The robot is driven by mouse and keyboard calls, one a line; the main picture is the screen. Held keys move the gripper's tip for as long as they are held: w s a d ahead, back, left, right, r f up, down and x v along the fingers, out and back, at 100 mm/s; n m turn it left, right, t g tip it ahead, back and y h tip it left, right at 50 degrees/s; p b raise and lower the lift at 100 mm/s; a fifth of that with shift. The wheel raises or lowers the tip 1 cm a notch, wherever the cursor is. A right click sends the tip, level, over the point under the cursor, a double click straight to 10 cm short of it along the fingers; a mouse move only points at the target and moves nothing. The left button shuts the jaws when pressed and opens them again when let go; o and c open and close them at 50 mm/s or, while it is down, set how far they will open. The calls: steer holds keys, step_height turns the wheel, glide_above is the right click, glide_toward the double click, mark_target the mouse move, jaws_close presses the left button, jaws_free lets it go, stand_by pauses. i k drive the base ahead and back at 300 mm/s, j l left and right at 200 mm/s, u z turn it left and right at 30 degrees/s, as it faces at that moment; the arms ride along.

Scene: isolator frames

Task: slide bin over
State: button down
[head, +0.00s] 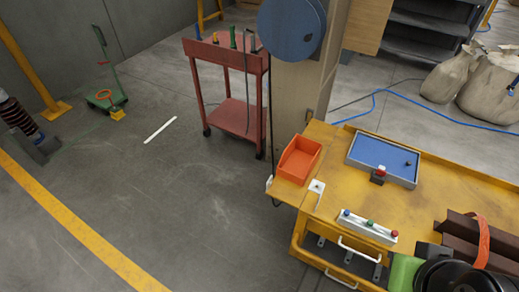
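An orange open bin (299,160) stands at the far left corner of the yellow bench top (335,138), close to its left edge. It looks empty and upright. No gripper fingers show in the head view. Dark rounded shapes at the bottom right edge may be part of my arm, but I cannot tell. Nothing is seen touching the bin.
Right of the bin lies a blue panel in a grey frame (383,158). In front are a small white plate (316,193) and a grey button box (367,227). Brown beams (487,238) with an orange strap lie at right. A wooden post (297,100) rises behind the bin.

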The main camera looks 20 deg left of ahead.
mark_target(297, 162)
steer(key=j, duration=0.5)
steer(key=i+j, duration=0.15)
steer(key=j, duration=0.3)
steer(key=j+u, duration=0.1)
steer(key=j, duration=0.4)
steer(key=i+j, duration=0.15)
steer(key=j, duration=0.3)
steer(key=j+u, duration=0.1)
steer(key=j, duration=0.4)
steer(key=i+j, duration=0.25)
steer(key=i, duration=0.15)
steer(key=i+j+u, duration=0.1)
steer(key=i+j, duration=0.45)
steer(key=i, duration=0.25)
steer(key=i+l+u, duration=0.1)
steer(key=i, duration=0.5)
